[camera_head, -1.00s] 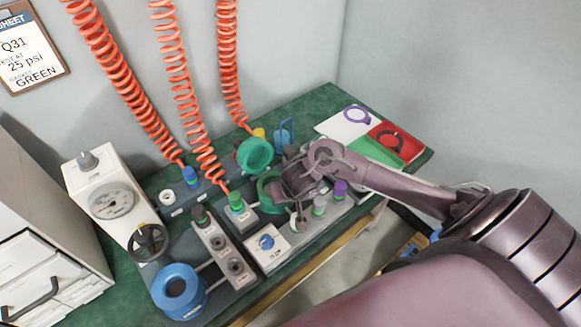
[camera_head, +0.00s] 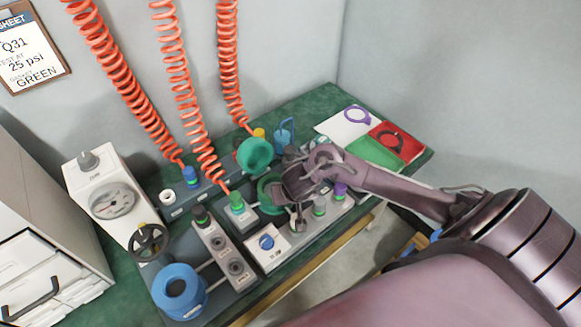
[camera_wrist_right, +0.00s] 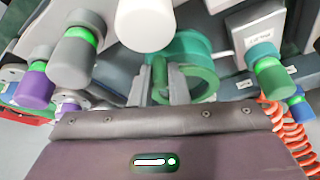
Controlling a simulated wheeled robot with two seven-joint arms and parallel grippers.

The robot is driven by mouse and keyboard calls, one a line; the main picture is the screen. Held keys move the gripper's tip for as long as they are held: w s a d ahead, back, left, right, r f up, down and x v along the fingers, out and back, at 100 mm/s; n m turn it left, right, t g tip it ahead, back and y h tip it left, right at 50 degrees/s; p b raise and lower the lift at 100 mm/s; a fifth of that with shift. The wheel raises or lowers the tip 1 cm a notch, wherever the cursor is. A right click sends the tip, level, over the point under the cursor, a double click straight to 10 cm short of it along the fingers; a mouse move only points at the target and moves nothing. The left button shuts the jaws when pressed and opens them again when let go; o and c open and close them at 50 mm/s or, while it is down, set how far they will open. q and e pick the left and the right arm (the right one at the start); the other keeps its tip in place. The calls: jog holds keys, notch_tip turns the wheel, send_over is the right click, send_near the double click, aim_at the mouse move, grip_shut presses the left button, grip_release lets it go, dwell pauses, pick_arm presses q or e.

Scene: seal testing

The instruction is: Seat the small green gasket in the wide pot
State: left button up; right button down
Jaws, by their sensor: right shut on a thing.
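My right gripper (camera_head: 290,188) is shut on a green ring, the small green gasket (camera_head: 266,196). In the right wrist view the gasket (camera_wrist_right: 204,84) shows beside and behind the two close fingers (camera_wrist_right: 168,82). A round teal pot-like piece (camera_head: 254,154) with a broad mouth stands just beyond it. This teal piece also shows behind the gasket in the right wrist view (camera_wrist_right: 190,43). The fingers and wrist hide part of the gasket, and I cannot tell whether it touches the teal piece. My left gripper is not in view.
A blue pot (camera_head: 167,293) stands at the front left. Grey-capped fittings (camera_head: 319,206) and a green-collared connector (camera_head: 237,205) crowd the gripper. Orange coiled hoses (camera_head: 230,70) hang behind. A purple ring (camera_head: 357,114) and a dark ring (camera_head: 392,140) lie on coloured mats; the green mat (camera_head: 372,153) is bare.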

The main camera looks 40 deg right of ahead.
jog(key=shift+f+b, duration=0.4)
jog(key=shift+f, duration=0.6)
jog(key=c, duration=1.3)
grip_release()
jog(key=shift+r, duration=0.1)
jog(key=p+v, duration=0.4)
jog(key=v, duration=0.3)
jog(key=shift+s+r, duration=0.15)
jog(key=shift+r, duration=0.2)
